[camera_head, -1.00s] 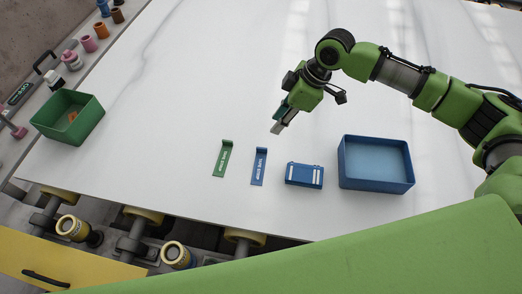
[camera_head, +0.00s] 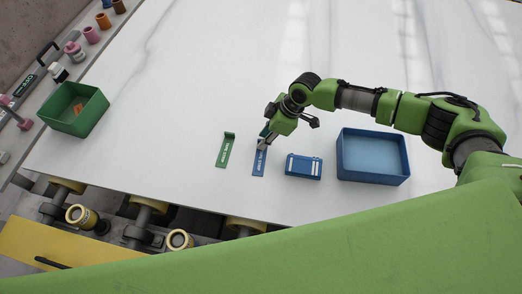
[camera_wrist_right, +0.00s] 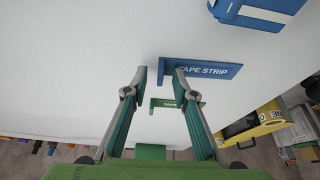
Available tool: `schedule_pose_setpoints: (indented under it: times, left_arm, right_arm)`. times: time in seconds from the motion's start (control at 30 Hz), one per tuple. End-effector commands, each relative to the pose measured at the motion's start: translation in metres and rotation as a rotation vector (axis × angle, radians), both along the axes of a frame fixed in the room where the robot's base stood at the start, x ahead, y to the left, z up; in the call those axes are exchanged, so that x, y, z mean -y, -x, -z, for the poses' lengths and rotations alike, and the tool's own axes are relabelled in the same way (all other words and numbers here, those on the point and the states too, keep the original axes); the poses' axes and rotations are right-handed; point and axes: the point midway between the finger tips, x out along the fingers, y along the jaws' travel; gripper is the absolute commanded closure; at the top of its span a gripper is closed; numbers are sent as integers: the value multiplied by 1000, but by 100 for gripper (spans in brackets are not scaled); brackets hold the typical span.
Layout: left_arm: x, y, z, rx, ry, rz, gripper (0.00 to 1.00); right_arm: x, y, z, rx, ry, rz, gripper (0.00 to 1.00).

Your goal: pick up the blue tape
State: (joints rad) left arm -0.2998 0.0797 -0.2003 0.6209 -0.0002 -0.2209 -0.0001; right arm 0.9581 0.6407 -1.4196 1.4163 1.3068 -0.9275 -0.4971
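The blue tape strip (camera_head: 259,163) lies on the white slab, between the green tape strip (camera_head: 226,150) and a blue box-like case. My right gripper (camera_head: 262,145) is over the far end of the blue tape in the head view. In the right wrist view my right gripper (camera_wrist_right: 160,78) has its two fingers apart with nothing held between them. The blue tape (camera_wrist_right: 205,70) shows there just beyond the right fingertip, its folded end near the gap. The green tape (camera_wrist_right: 170,103) shows between the fingers, farther off. My left gripper is not in view.
The blue case (camera_head: 304,167) lies right of the blue tape. An open blue bin (camera_head: 373,181) stands farther right. An open green bin (camera_head: 72,128) with a small orange thing inside stands at left. Slab (camera_head: 200,60) behind the tapes is clear.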

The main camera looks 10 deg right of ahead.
Motion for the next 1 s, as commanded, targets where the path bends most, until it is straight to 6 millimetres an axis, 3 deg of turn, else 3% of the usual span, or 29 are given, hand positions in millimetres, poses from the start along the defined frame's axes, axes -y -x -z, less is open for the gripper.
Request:
schedule_pose_setpoints:
  times: [0.17, 0.27, 0.3, 0.77, 1.0]
  left_arm:
    - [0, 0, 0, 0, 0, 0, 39]
    - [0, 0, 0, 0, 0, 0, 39]
    - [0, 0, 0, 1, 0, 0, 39]
    - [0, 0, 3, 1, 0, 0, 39]
    - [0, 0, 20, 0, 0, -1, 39]
  right_arm:
    - [0, 0, 1, 0, 0, 0, 75]
    - [0, 0, 0, 0, 0, 0, 98]
    - [0, 0, 0, 0, 1, 0, 100]
    - [0, 0, -3, 0, 0, -1, 100]
    - [0, -1, -31, 7, -2, -4, 100]
